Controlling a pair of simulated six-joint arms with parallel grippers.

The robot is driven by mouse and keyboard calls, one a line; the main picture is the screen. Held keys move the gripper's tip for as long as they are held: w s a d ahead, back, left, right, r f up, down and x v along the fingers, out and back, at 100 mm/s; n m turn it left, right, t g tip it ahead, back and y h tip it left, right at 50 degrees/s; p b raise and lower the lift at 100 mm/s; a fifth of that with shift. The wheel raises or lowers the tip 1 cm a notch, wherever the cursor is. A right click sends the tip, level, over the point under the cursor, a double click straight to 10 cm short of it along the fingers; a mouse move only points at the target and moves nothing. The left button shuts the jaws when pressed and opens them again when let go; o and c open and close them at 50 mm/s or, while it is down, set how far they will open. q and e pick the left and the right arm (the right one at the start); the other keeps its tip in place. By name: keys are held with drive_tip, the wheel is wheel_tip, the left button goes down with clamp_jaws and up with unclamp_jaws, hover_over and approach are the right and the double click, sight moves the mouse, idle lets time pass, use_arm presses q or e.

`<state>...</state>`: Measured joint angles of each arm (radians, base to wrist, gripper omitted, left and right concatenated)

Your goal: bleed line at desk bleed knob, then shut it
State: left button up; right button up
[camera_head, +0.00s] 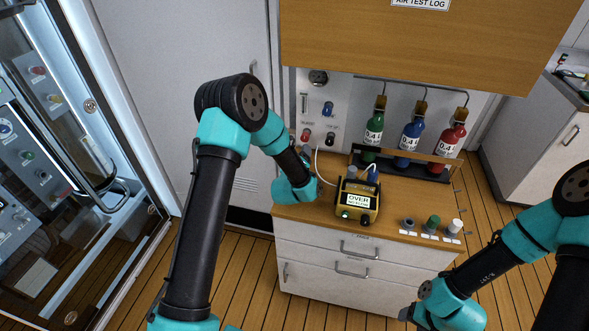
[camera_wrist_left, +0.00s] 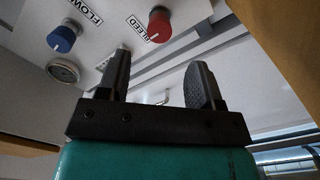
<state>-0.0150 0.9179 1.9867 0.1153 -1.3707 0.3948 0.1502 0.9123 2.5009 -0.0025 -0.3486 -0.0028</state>
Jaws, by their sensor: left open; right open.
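A red knob (camera_wrist_left: 158,25) labelled BLEED is on a pale panel at the top of the left wrist view. My left gripper (camera_wrist_left: 160,60) is open and empty, with its fingers below the red knob in that picture and apart from it. In the head view a small red knob (camera_head: 306,135) shows on the upright panel behind the desk; its label is too small to read. My left wrist hangs over the desk's left side, hiding its fingers there. A yellow meter (camera_head: 356,200) on the desk reads OVER. My right gripper (camera_head: 410,313) is low, in front of the desk, its fingers barely visible.
A blue knob (camera_wrist_left: 62,38) labelled FLOW and a round gauge (camera_wrist_left: 63,70) sit left of the red knob. Green, blue and red bottles (camera_head: 410,136) stand in a rack at the desk's back. Small capped items (camera_head: 432,224) line its front right. A wooden board (camera_head: 420,40) overhangs.

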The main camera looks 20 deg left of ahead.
use_arm(q)
drive_tip(key=s, duration=0.7)
drive_tip(key=shift+s+d, duration=0.4)
